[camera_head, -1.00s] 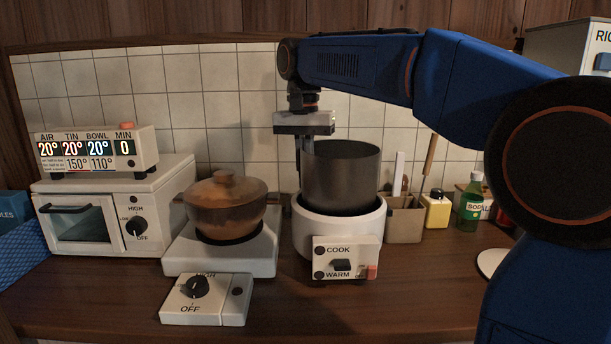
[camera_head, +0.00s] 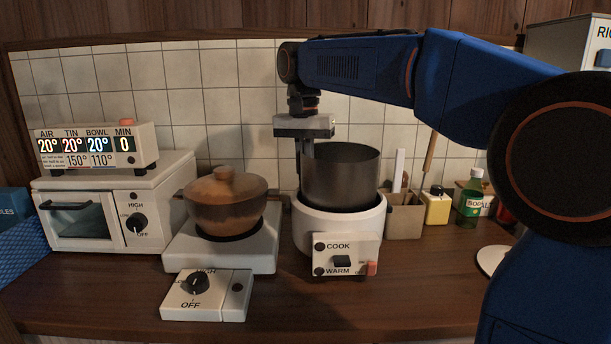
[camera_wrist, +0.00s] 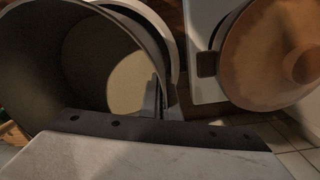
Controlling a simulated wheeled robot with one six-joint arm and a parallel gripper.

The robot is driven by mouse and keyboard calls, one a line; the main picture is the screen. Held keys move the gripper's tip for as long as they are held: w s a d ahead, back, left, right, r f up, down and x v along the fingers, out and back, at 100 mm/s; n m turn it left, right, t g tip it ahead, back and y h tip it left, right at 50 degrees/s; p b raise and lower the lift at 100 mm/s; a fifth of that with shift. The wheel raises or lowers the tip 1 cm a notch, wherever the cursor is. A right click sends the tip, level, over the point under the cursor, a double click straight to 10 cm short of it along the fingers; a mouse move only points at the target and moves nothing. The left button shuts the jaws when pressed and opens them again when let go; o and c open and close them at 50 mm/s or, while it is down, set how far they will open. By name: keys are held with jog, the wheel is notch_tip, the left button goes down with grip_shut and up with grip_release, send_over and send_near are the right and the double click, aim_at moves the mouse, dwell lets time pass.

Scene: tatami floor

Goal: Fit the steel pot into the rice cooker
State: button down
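The dark steel pot (camera_head: 342,178) is upright over the white rice cooker (camera_head: 310,228). Its lower edge is at the cooker's opening and most of its wall stands above the cooker's rim. I cannot tell whether it touches the inside. My gripper (camera_head: 304,158) points down at the pot's left side, with its fingers at the wall and rim. In the wrist view the pot (camera_wrist: 85,55) shows its empty inside and pale bottom, and a finger (camera_wrist: 152,100) lies against the wall inside. The gripper appears shut on that wall; the outer finger is mostly hidden.
Left of the cooker, a brown lidded clay pot (camera_head: 226,205) sits on a white burner (camera_head: 190,250). A small white oven (camera_head: 90,220) stands farther left. Right are a utensil box (camera_head: 404,222), a yellow container (camera_head: 437,208) and a green bottle (camera_head: 469,205). The tiled wall is close behind.

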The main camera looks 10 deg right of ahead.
jog(key=c, duration=1.9)
grip_release()
jog(key=shift+f, duration=0.1)
jog(key=shift+c, duration=0.2)
notch_tip(320, 180, up, 12)
jog(key=shift+a+r, duration=0.1)
